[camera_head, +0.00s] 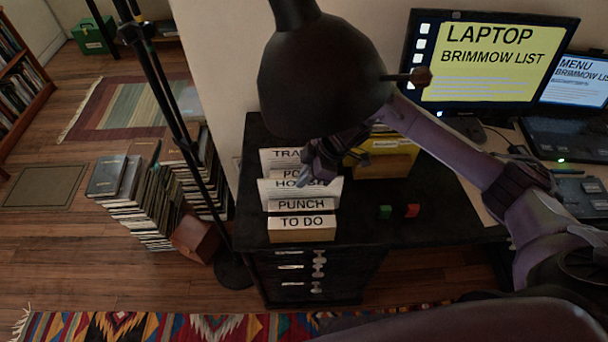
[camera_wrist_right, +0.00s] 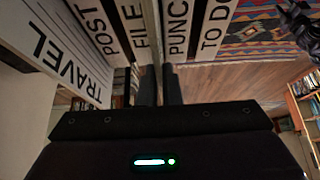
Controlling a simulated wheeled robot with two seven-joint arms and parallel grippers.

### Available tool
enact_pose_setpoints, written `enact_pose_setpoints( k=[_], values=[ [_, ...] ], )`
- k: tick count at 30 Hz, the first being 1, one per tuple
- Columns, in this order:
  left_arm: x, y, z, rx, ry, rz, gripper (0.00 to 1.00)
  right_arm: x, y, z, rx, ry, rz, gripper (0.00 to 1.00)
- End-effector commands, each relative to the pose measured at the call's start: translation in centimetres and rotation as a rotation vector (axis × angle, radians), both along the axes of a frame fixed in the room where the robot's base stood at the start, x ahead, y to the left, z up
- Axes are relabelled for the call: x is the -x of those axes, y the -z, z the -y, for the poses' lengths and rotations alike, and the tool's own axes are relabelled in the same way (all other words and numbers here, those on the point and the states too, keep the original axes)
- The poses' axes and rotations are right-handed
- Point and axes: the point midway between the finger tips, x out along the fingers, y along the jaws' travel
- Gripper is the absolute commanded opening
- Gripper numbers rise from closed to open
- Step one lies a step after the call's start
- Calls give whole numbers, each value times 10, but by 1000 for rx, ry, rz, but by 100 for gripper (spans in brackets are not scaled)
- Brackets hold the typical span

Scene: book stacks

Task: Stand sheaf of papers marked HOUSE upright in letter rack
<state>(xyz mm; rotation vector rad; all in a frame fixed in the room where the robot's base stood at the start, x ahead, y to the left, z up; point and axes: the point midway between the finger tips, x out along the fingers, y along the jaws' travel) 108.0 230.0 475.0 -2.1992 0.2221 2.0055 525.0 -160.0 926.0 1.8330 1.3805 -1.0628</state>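The letter rack stands on the dark desk in the head view, its front section marked TO DO (camera_head: 302,222). Labels TRAVEL, POST, PUNCH and TO DO show, and FILE shows in the right wrist view (camera_wrist_right: 141,28). The HOUSE sheaf (camera_head: 281,187) is upright among them, behind PUNCH, its label partly covered by my right gripper (camera_head: 318,172). In the right wrist view, my right gripper's fingers (camera_wrist_right: 160,85) close on a thin pale sheet edge (camera_wrist_right: 157,30) between FILE and PUNCH. Its lower edge is hidden. A dark mechanical shape at that view's upper right, seemingly my left gripper (camera_wrist_right: 298,22), is unclear.
A black desk lamp (camera_head: 322,80) hangs just over the rack and my right wrist. A yellow holder (camera_head: 385,163), green block (camera_head: 385,211) and red block (camera_head: 412,210) are to the right. Monitor (camera_head: 490,65) and laptop (camera_head: 575,85) stand beyond. Book stacks (camera_head: 135,195) are on the floor left.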

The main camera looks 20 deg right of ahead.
Motion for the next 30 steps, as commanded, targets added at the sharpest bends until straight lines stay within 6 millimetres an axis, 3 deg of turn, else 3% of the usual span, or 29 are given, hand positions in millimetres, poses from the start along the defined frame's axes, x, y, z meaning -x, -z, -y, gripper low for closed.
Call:
enact_pose_setpoints(
  k=[9,15,24,30],
  values=[
    [-1,0,0,0,0,1,36,0,0,0,-1,0,0,0],
    [-1,0,0,0,-1,1,36,0,-1,0,-1,0,0,30],
    [-1,0,0,-1,-1,0,36,0,-2,1,0,0,0,30],
    [-1,6,-1,-1,-1,0,36,3,-22,13,1,0,4,30]
  ],
)
